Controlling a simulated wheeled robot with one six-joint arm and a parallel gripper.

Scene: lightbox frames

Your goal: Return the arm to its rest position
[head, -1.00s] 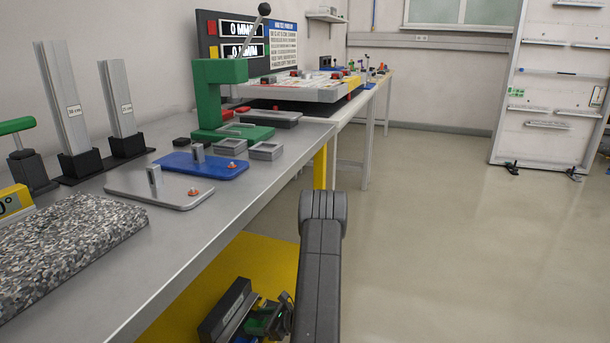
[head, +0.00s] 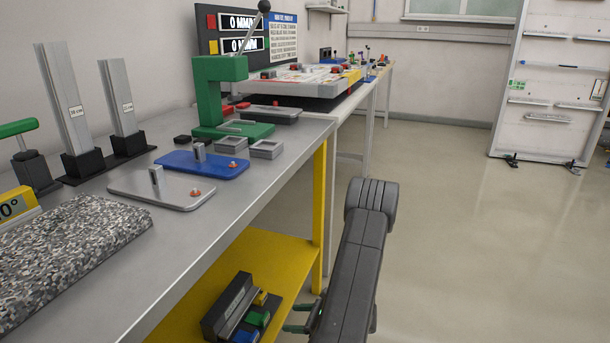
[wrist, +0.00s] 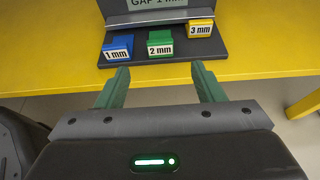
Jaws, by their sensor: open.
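My gripper (wrist: 160,72) has two green fingers, spread apart with nothing between them. In the head view its green fingers (head: 303,318) show low in the picture, just right of a dark block holder (head: 226,308) on the yellow lower shelf. In the wrist view the holder's base (wrist: 200,60) lies just beyond the fingertips, with a blue 1 mm block (wrist: 117,47), a green 2 mm block (wrist: 160,43) and a yellow 3 mm block (wrist: 200,29) on it. My arm is bent, its elbow beside the bench's right edge.
The grey bench top (head: 245,190) and the yellow shelf (head: 268,262) lie left of my arm. A yellow bench leg (head: 318,205) stands close to it. A green press (head: 218,98) and metal plates sit on the bench. The floor (head: 470,220) at right is clear.

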